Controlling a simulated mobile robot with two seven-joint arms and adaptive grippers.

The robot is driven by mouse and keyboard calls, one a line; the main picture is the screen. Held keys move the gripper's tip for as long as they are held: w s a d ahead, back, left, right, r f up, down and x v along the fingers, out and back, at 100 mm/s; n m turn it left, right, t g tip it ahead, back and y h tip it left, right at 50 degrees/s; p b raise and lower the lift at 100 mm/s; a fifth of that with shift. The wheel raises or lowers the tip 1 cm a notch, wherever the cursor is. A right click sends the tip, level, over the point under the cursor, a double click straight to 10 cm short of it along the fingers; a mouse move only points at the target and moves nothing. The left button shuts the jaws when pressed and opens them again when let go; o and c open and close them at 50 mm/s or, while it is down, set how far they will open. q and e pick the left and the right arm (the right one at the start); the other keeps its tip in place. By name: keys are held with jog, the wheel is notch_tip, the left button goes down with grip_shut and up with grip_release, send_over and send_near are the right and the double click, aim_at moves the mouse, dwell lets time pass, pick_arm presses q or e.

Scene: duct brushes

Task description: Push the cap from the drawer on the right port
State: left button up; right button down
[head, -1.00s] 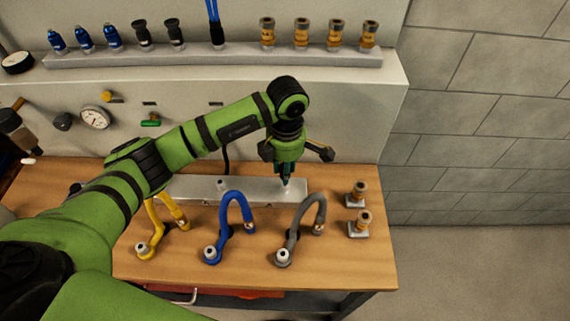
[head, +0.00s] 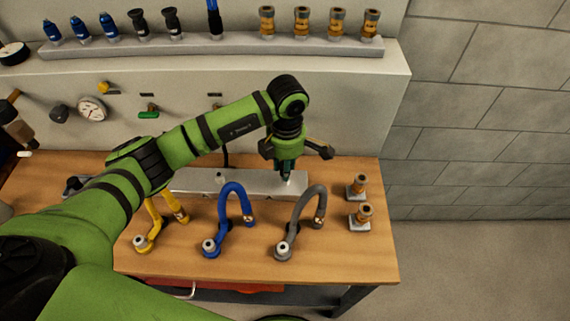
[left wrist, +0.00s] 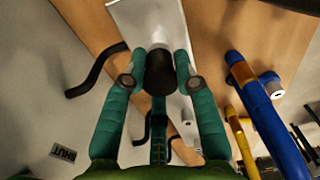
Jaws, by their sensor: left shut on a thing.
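The metal block (head: 245,188) lies on the wooden bench, with an uncovered left port (head: 220,179). My left gripper (head: 286,175) points down at the block's right end, where the right port is. In the left wrist view my left gripper (left wrist: 158,78) has its teal fingers shut on a dark cap (left wrist: 158,80). A pale cylindrical port (left wrist: 158,46) is in line with the cap and against its far end; I cannot tell how far the cap is on. A red drawer (head: 215,287) shows under the bench's front edge. My right gripper is not in view.
Yellow (head: 155,222), blue (head: 235,205) and grey (head: 305,210) curved hoses stand in front of the block. Two brass fittings (head: 358,184) (head: 361,214) stand on the right. A rail (head: 200,46) with several couplings runs along the back.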

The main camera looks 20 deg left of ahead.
pick_arm(q)
jog(key=shift+b, duration=0.7)
dwell(1.4)
jog(key=shift+f+b, duration=0.55)
jog(key=shift+f, duration=0.05)
jog(key=o, duration=1)
jog(key=shift+r, duration=0.1)
notch_tip(320, 180, up, 12)
jog(key=shift+d, duration=0.1)
dwell(0.3)
